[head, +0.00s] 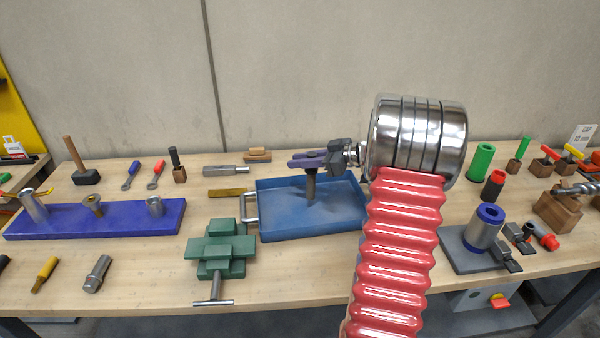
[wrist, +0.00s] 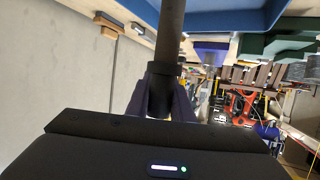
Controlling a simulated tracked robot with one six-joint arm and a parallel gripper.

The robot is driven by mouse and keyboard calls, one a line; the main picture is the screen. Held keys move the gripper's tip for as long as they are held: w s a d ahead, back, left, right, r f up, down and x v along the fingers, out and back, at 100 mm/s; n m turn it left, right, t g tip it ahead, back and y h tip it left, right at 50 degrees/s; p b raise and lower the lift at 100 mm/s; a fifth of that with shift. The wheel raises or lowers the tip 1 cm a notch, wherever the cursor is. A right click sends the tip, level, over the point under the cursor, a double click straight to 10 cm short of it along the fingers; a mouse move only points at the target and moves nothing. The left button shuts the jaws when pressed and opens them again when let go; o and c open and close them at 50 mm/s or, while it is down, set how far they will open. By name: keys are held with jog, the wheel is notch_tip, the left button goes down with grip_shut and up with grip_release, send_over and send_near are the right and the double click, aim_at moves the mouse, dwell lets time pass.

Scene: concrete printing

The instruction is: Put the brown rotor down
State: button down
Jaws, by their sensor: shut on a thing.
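The brown rotor (head: 311,187) is a dark, slim upright shaft below my gripper (head: 309,162). My gripper's purple fingers are shut on its upper part. The rotor's lower end is over the floor of the blue tray (head: 268,228); I cannot tell whether it touches. In the wrist view, the rotor (wrist: 171,35) runs from between the purple fingers (wrist: 163,90) toward the blue tray (wrist: 220,18). The fingers hide part of its top.
A green vise (head: 222,248) stands just left of the tray. A blue rail (head: 120,222) with metal fittings lies farther left. A grey plate (head: 470,248) with a blue-ended cylinder (head: 486,228) is at right. A wooden brush (head: 258,155) lies behind the tray. My red arm hides the tray's right side.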

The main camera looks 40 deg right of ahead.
jog(key=shift+f, duration=1.85)
jog(key=c, duration=1.5)
grip_release()
jog(key=shift+f, duration=0.15)
jog(key=shift+c, duration=0.2)
jog(key=v, duration=1.2)
jog(key=shift+s, duration=0.15)
